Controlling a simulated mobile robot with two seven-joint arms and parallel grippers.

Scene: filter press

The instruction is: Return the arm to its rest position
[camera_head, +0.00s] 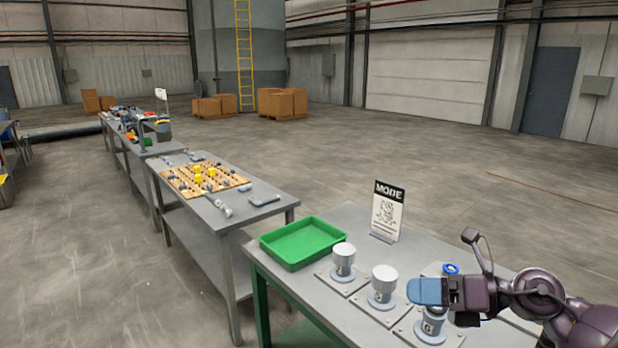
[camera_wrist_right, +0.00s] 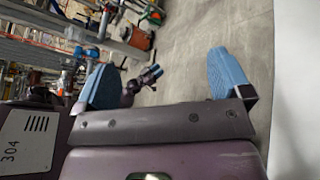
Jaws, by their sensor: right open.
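My right gripper (camera_head: 428,291) comes in from the right in the head view, over the near right part of the grey workbench (camera_head: 300,288). Its blue fingertips are in front of a press unit (camera_head: 430,328) and hide part of it; I cannot tell whether they touch it. In the right wrist view the gripper (camera_wrist_right: 165,80) is open, its two blue fingers wide apart with nothing between them. My left gripper does not show in the head view.
The bench holds a green tray (camera_head: 266,240), white-topped press units (camera_head: 344,258) (camera_head: 384,280), a blue ring (camera_head: 451,269) and an upright MODE sign (camera_head: 387,212). Another table (camera_head: 225,222) with a pegboard (camera_head: 205,179) stands beyond. Open floor (camera_head: 480,190) lies behind the bench.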

